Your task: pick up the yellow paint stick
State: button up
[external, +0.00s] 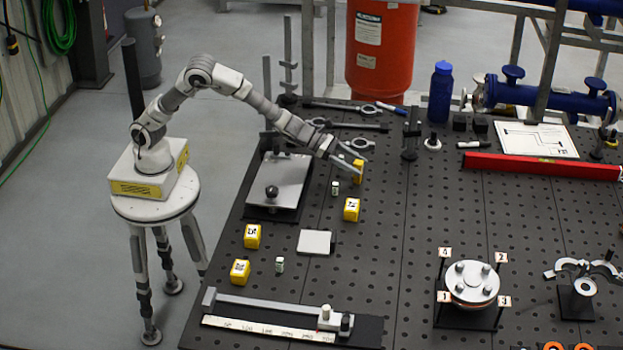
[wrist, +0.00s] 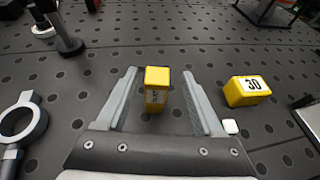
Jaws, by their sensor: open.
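My gripper (external: 361,166) is open and empty, low over the perforated table. In the wrist view my gripper (wrist: 160,74) has a yellow block (wrist: 157,92) with a dark label between its two fingers, with gaps on both sides. The same yellow block (external: 357,176) is partly behind the fingers in the external view. A second yellow block (wrist: 247,91) marked 30 lies to the right; in the external view a numbered yellow block (external: 351,210) is nearer the camera. I cannot make out a clearly stick-shaped yellow paint stick, nor tell if one of these is it.
A small white-and-green item (external: 335,188) stands beside the gripper. Two more yellow blocks (external: 252,236) (external: 240,272) stand at left.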

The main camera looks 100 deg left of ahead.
aim_at(362, 168)
jog(key=shift+x, duration=2.35)
jog(key=shift+a+f, duration=0.1)
jog(key=shift+a, duration=0.05)
grip_shut()
